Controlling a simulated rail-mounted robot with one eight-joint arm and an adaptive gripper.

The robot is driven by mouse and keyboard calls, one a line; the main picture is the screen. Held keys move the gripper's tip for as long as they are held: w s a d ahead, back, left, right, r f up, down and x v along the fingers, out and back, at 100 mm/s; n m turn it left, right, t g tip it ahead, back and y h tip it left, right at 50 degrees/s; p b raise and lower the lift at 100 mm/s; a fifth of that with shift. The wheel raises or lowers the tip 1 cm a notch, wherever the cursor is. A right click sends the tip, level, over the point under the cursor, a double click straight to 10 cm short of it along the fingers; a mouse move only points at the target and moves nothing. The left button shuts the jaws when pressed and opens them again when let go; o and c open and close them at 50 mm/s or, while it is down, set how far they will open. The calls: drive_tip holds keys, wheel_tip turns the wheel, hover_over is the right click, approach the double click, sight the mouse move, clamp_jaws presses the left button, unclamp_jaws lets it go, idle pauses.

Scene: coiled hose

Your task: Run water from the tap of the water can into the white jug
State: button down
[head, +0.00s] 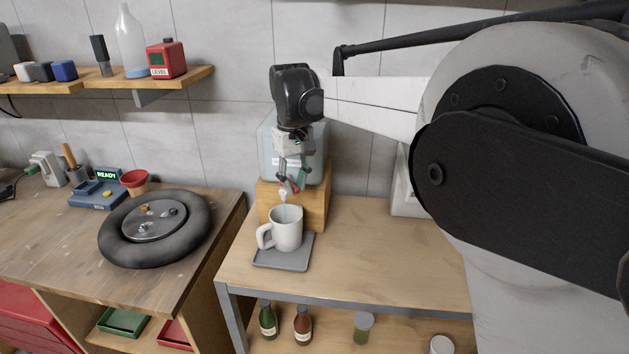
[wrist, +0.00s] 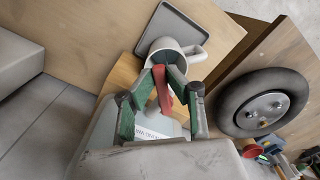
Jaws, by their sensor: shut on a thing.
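The water can (head: 270,150), a translucent blue-grey container, stands on a wooden block. Its pale tap (head: 283,195) points down over the white jug (head: 287,232), which stands upright on a grey tray (head: 282,260) with its handle to the left. My gripper (head: 288,186) is at the tap, in front of the can. In the wrist view its green-padded fingers (wrist: 162,72) are closed on the red tap lever (wrist: 163,92). The jug (wrist: 188,56) is just beyond the fingertips, partly hidden by them. I cannot tell whether water is flowing.
The wooden block (head: 315,205) is behind the jug. A black tyre-like ring (head: 125,240) lies on the left bench, across a gap.

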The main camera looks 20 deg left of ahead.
sight(296, 186)
drive_tip(key=shift+w, duration=0.1)
idle(0.3)
drive_tip(key=c, duration=1.7)
unclamp_jaws()
drive_tip(key=shift+r, duration=0.15)
wheel_tip(296, 186, up, 12)
drive_tip(key=shift+f, duration=0.1)
drive_tip(key=shift+d, duration=0.1)
